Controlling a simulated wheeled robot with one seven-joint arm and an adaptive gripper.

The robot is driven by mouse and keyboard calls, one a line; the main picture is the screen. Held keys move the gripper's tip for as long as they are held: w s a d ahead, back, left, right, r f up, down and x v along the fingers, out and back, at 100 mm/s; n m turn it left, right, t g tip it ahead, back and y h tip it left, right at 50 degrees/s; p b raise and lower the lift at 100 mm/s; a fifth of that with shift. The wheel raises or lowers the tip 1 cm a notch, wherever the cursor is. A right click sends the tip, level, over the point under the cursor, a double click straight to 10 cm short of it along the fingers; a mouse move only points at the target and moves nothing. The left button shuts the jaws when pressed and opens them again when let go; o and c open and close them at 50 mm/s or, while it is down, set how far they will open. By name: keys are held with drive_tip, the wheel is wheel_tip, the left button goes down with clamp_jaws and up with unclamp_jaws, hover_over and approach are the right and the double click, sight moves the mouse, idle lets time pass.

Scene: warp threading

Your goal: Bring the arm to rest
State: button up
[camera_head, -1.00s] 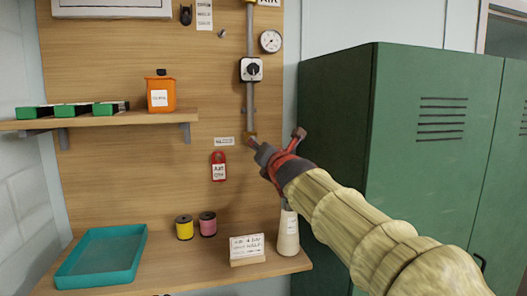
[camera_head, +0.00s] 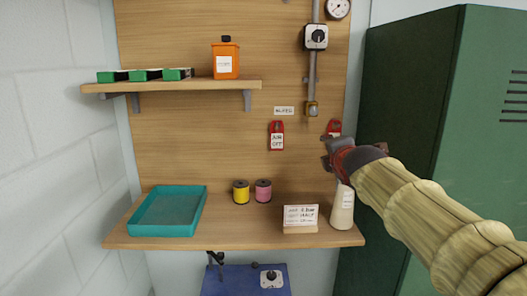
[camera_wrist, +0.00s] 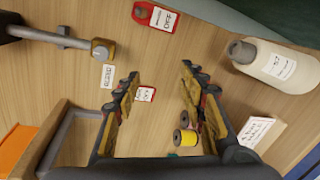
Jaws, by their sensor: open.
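My gripper (camera_head: 327,152) is at the right of the wooden backboard, above the shelf's right end. In the wrist view its two fingers (camera_wrist: 160,76) are apart with nothing held between them. A red tag marked AIR OFF (camera_head: 276,137) hangs on the backboard to the left of my gripper. A second red tag (camera_head: 334,127) shows just above my gripper, partly hidden by it. In the wrist view, one red tag (camera_wrist: 146,93) shows beyond the gap between the fingers, and another (camera_wrist: 158,15) is at the top.
The lower shelf holds a teal tray (camera_head: 133,230), yellow spool (camera_head: 241,192), pink spool (camera_head: 263,190), sign card (camera_head: 300,218) and pale bottle (camera_head: 343,208) close below my gripper. A pipe valve (camera_head: 312,108) is up left. A green cabinet (camera_head: 410,90) stands right.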

drive_tip(key=s+d+f+m+g, duration=0.1)
drive_tip(key=s+f+m+g, duration=0.5)
drive_tip(key=s+f+m, duration=0.95)
drive_tip(key=s+f+m+g, duration=0.1)
drive_tip(key=s+f, duration=0.3)
drive_tip(key=s, duration=0.4)
drive_tip(key=s+a+f+m+g, duration=0.1)
drive_tip(key=s+f+m, duration=0.2)
drive_tip(key=s, duration=0.5)
drive_tip(key=s+a+f+m+g, duration=0.1)
drive_tip(key=s+f+m, duration=0.1)
drive_tip(key=s+f, duration=0.3)
drive_tip(key=shift+s+a+f+g+y+p, duration=0.25)
drive_tip(key=shift+s+g+y+p, duration=0.2)
drive_tip(key=shift+s, duration=1.6)
